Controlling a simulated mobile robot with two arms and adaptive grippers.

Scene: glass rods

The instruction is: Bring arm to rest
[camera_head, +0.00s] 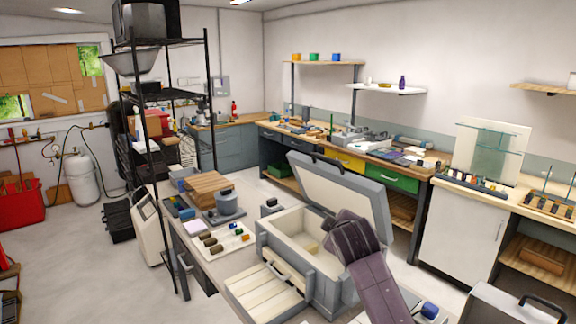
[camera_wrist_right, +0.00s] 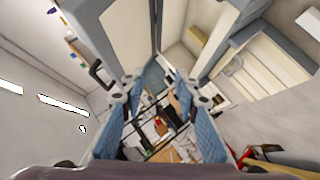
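My right arm rises from the bottom right of the head view, in front of the grey case (camera_head: 330,285). I cannot make out its gripper in that view. In the right wrist view my right gripper (camera_wrist_right: 160,95) has its two blue-padded fingers wide apart. Nothing shows held between them; the room's shelving and floor appear beyond the gap. The case stands open, its lid (camera_head: 345,190) tilted up and its pale interior mostly in view. My arm covers part of its right side. My left arm and gripper are not in view.
A pale tray (camera_head: 240,249) with several small coloured pieces lies left of the case, near a wooden stack (camera_head: 208,186). Benches line the right wall, holding a rack of rods (camera_head: 548,201). A black shelf frame (camera_head: 212,90) stands left.

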